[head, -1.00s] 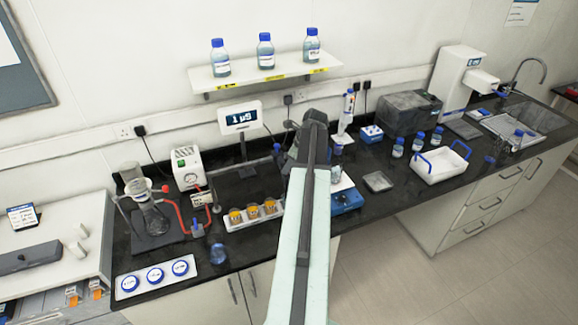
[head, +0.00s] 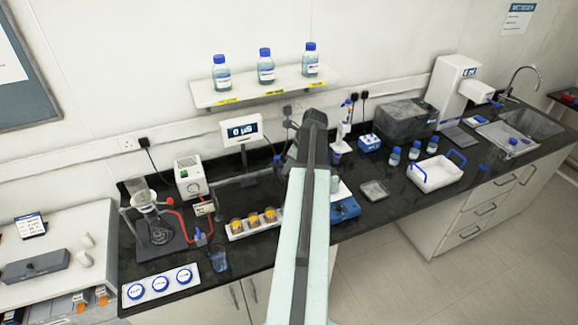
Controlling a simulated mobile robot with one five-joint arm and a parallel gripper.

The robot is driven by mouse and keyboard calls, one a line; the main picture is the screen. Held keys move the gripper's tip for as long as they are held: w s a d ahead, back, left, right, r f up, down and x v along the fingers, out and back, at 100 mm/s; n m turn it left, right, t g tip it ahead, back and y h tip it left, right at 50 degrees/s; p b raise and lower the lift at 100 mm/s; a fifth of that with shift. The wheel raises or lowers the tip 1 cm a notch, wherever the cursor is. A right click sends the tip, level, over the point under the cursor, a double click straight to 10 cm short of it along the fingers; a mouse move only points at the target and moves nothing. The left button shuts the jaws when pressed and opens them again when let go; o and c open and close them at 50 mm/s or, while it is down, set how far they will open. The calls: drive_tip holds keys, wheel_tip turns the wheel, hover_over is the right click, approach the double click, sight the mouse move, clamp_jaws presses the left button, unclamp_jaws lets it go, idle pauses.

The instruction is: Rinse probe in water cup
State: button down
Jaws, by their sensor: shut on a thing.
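My gripper (head: 291,153) shows only as a dark shape at the left of my arm's far end, above the back of the bench. My own arm hides most of it. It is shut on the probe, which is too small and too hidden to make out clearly. A small clear cup with bluish water (head: 219,261) stands at the bench's front edge, left of the arm and well apart from my gripper. The meter display (head: 241,130) stands on a post at the back, left of my gripper.
A rack of orange-filled cups (head: 233,236) stands between the water cup and my arm. A flask on a stand (head: 158,232) with red tubing is at left. A white tray with blue handles (head: 433,175) is at right. A bottle shelf (head: 262,92) hangs above the bench.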

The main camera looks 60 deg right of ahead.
drive_tip(key=c, duration=1.5)
unclamp_jaws()
drive_tip(key=shift+o, duration=0.2)
drive_tip(key=shift+a, duration=0.1)
drive_tip(key=shift+r, duration=0.2)
drive_tip(key=p+v, duration=0.5)
drive_tip(key=s+d, duration=0.1)
drive_tip(key=s, duration=1.1)
drive_tip(key=shift+d+f, duration=0.2)
drive_tip(key=shift+d, duration=0.2)
